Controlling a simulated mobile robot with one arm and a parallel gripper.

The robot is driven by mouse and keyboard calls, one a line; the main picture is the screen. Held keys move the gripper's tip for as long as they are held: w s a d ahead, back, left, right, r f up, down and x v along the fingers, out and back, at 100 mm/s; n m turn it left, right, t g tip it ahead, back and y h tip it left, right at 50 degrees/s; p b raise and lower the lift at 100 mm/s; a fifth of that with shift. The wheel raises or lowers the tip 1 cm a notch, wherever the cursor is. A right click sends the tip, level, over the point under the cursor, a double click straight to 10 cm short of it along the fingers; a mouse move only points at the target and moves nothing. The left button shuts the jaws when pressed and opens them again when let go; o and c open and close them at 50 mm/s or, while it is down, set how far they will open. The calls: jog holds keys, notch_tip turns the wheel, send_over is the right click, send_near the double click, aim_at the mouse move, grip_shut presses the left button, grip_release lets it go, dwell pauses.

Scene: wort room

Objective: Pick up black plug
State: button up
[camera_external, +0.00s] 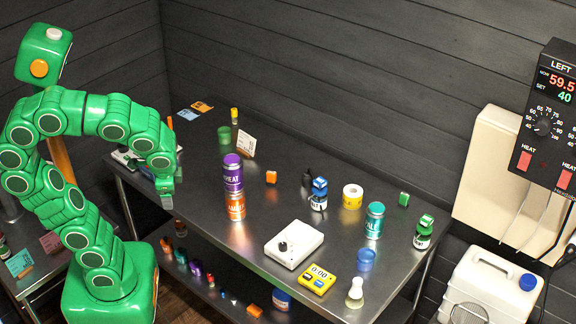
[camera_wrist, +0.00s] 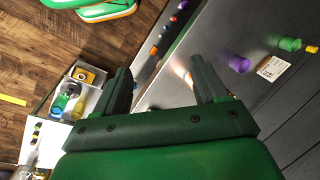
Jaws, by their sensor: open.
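A small dark object (camera_external: 307,178), which may be the black plug, stands on the steel table (camera_external: 340,240) just behind a bottle with a blue cap. It is small and partly hidden, so I cannot be sure of it. I cannot make out a black plug in the wrist view. My gripper (camera_external: 167,198) is at the table's left front edge, well to the left of the dark object. In the wrist view my gripper (camera_wrist: 162,84) has its two fingers wide apart with nothing between them.
A purple can (camera_external: 232,171) sits above an orange can (camera_external: 235,206) between my gripper and the dark object. A blue-capped bottle (camera_external: 319,195), yellow roll (camera_external: 352,196), teal can (camera_external: 374,220) and white scale (camera_external: 294,246) stand rightward. A lower shelf holds several small items.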

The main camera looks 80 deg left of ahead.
aim_at(305, 182)
jog(key=w+a+r+m+t+y, duration=0.2)
jog(key=w+a+r+y, duration=0.4)
jog(key=a, duration=0.4)
jog(key=w+a+r+m+t+y, duration=0.15)
jog(key=w+a+r+y, duration=0.25)
jog(key=w+a+r, duration=0.45)
jog(key=w+a+m+t+y, duration=0.2)
jog(key=w+a+m+t, duration=0.25)
jog(key=w+m, duration=0.7)
jog(key=w+f+m+t+h, duration=0.1)
jog(key=w+f+m+h, duration=0.3)
jog(key=w+f+m, duration=1)
jog(key=f+n, duration=0.1)
jog(key=f, duration=0.6)
jog(key=s+f+n, duration=0.1)
jog(key=f, duration=0.7)
jog(key=s+f+n, duration=0.1)
jog(key=f, duration=0.7)
jog(key=shift+f, duration=0.2)
jog(key=shift+x, duration=1.35)
jog(key=shift+w+a+r, duration=0.1)
jog(key=shift+w+a, duration=0.3)
jog(key=shift+a, duration=0.35)
jog(key=shift+w+a, duration=0.4)
jog(key=shift+a, duration=0.35)
jog(key=shift+x, duration=1.05)
